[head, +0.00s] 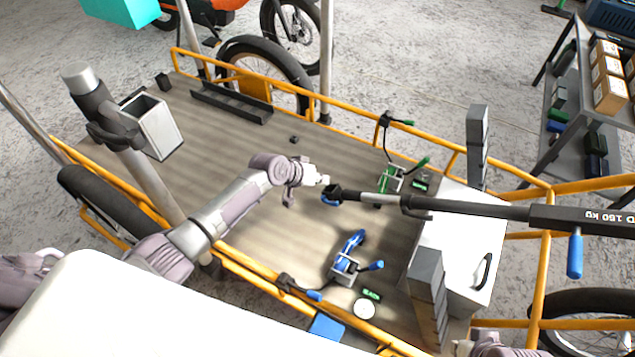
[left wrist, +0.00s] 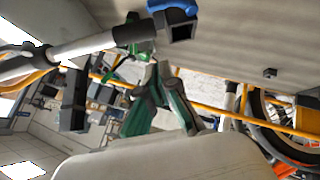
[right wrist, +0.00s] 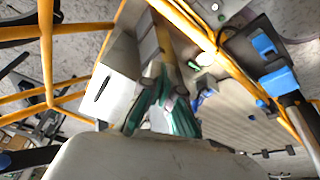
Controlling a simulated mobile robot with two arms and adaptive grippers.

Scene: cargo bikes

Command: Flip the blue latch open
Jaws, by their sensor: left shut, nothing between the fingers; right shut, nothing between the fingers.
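The blue latch (head: 347,255) sits on the cargo bike's wooden bed (head: 250,190), near its front rail, on a metal bracket with a second blue lever at its right. My left gripper (head: 322,180) is shut and empty above the bed, beyond the latch and apart from it. Its closed fingers show in the left wrist view (left wrist: 163,75). My right gripper (right wrist: 167,75) is shut and empty in the right wrist view; the head view shows only part of that arm at the bottom edge. Blue parts, probably the latch, lie beyond it (right wrist: 207,85).
A black pole with a blue-trimmed end (head: 470,207) crosses above the bed, its tip close to my left gripper. A green latch (head: 390,183) sits behind it. A white box (head: 465,235) and grey posts stand at the right. Orange rails (head: 240,265) edge the bed.

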